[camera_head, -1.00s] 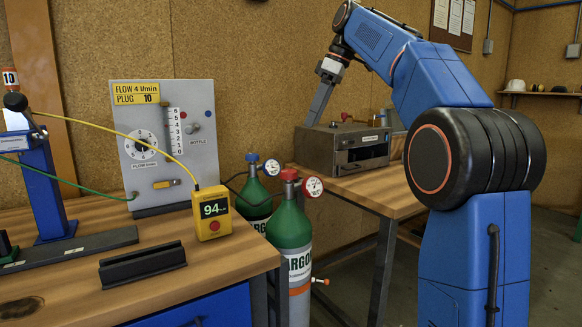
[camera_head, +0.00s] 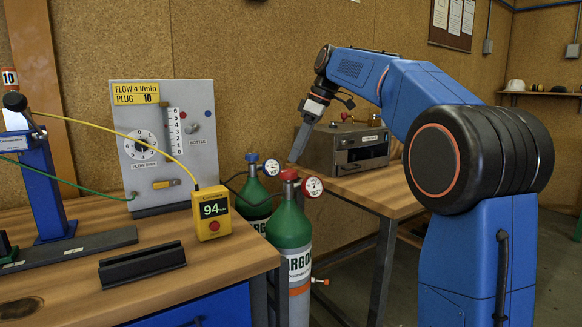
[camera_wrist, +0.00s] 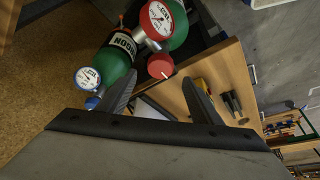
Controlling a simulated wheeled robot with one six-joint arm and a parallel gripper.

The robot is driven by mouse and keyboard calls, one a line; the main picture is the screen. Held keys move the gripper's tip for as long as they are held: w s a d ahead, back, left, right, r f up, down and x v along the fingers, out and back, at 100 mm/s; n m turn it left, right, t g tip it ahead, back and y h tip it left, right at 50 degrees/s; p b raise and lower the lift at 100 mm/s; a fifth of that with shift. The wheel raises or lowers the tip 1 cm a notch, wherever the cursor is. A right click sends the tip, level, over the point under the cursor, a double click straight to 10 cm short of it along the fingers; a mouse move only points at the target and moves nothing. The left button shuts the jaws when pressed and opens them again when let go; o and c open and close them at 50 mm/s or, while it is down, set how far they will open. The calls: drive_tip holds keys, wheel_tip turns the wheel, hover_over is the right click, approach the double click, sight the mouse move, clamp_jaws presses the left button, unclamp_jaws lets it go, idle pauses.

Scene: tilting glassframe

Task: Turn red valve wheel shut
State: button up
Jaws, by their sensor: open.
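The red valve wheel (camera_head: 289,174) sits on top of the front green argon cylinder (camera_head: 290,228), next to a red-rimmed gauge (camera_head: 312,187). My gripper (camera_head: 296,158) points down just above and slightly right of the wheel in the head view; its finger gap is not clear there. In the wrist view the red wheel (camera_wrist: 160,66) shows just ahead of the fingertips, roughly between them. My gripper (camera_wrist: 159,82) is open and nothing is between its fingers. I cannot tell if a fingertip touches the wheel.
A second cylinder with a blue valve wheel (camera_head: 251,158) and blue gauge (camera_head: 271,168) stands close behind. The workbench (camera_head: 225,258) with a yellow meter (camera_head: 211,213) is at left. A grey metal box (camera_head: 345,148) stands on the table behind.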

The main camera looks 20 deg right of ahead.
sight(289, 171)
drive_tip(key=shift+x, duration=2.9)
drive_tip(key=c, duration=1.1)
